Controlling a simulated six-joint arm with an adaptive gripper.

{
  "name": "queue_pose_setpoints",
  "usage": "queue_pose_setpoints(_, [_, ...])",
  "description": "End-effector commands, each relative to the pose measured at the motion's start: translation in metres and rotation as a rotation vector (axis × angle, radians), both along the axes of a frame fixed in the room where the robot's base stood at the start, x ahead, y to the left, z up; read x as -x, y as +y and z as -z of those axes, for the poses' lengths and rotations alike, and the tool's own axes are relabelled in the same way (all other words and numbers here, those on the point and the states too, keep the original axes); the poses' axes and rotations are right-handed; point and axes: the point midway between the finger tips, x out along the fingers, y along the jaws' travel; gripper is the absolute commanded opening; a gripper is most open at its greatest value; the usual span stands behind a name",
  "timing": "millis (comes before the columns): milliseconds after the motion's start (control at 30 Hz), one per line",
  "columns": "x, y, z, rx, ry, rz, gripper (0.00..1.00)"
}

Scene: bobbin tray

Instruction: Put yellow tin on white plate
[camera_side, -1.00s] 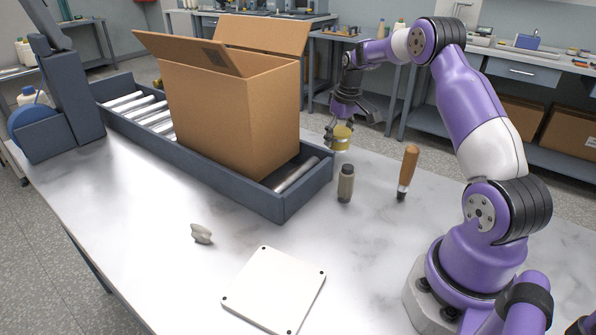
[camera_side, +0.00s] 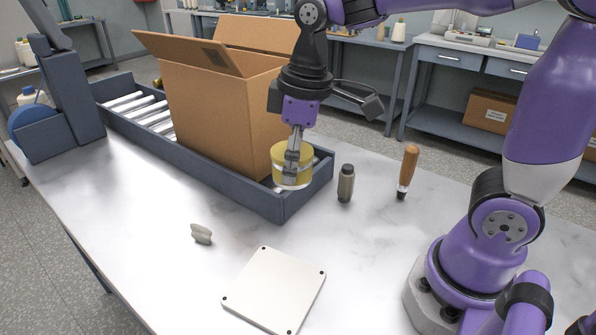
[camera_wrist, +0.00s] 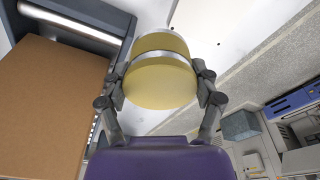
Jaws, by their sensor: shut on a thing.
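The yellow tin (camera_side: 291,166) is a short round can with a pale band. My gripper (camera_side: 292,163) is shut on it and holds it in the air, in front of the right end of the roller conveyor in the side view. In the wrist view the tin (camera_wrist: 160,75) sits between both fingers of my gripper (camera_wrist: 160,84). The white plate (camera_side: 274,288) is a flat square with dark dots at its corners, lying on the table at the front. It is nearer the side camera than the tin, and nothing lies on it.
An open cardboard box (camera_side: 225,110) stands on the roller conveyor (camera_side: 300,200) beside my gripper. A small dark bottle (camera_side: 346,184) and a wooden-handled tool (camera_side: 408,172) stand to the right. A small grey piece (camera_side: 201,233) lies left of the plate. The table between is clear.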

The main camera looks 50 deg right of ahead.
Motion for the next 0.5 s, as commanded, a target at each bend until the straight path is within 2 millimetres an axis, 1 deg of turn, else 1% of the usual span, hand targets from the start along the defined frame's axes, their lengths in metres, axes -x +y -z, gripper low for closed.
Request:
queue_pose_setpoints(33, [0.012,0.029,0.004,0.001,0.001,-0.143,0.27])
queue_pose_setpoints(100, [0.03,0.061,0.009,0.0,0.001,-0.33,0.27])
queue_pose_setpoints(167, [0.048,0.085,0.013,0.0,0.001,-0.478,0.27])
queue_pose_setpoints(200, [0.06,0.099,0.016,-0.001,0.0,-0.571,0.27])
queue_pose_setpoints(300, [0.089,0.124,0.021,-0.002,0.0,-0.768,0.27])
queue_pose_setpoints(333, [0.097,0.129,0.023,-0.003,-0.001,-0.818,0.27])
queue_pose_setpoints(400, [0.112,0.139,0.025,-0.005,-0.002,-0.913,0.27])
queue_pose_setpoints(500, [0.126,0.146,0.028,-0.006,-0.002,-0.997,0.27])
